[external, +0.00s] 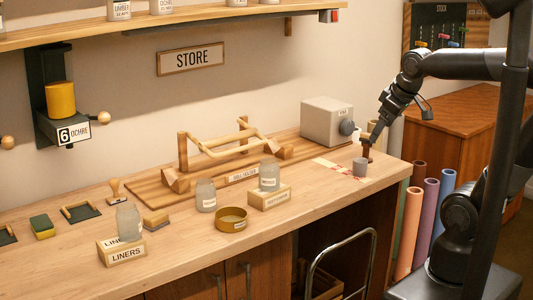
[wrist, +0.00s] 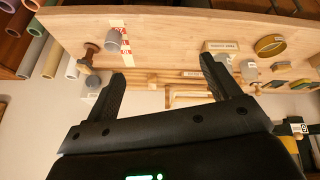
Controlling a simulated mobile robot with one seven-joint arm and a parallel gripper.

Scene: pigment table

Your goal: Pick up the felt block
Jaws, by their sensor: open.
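A small block with a tan top and a grey lower layer, apparently the felt block (external: 156,221), lies on the bench left of the brass dish in the external view. It appears to show small at the right of the wrist view (wrist: 281,66). My gripper (external: 374,139) is above the right end of the bench, far from this block. In the wrist view its two fingers (wrist: 163,70) are spread apart with nothing between them.
A grey cup (external: 360,167) and a brown-handled tool stand near my gripper. Glass jars (external: 206,195), a brass dish (external: 231,219), label blocks (external: 122,252) and a wooden rack (external: 222,150) occupy the bench. A green-and-yellow sponge (external: 42,226) lies far left. The front right is clear.

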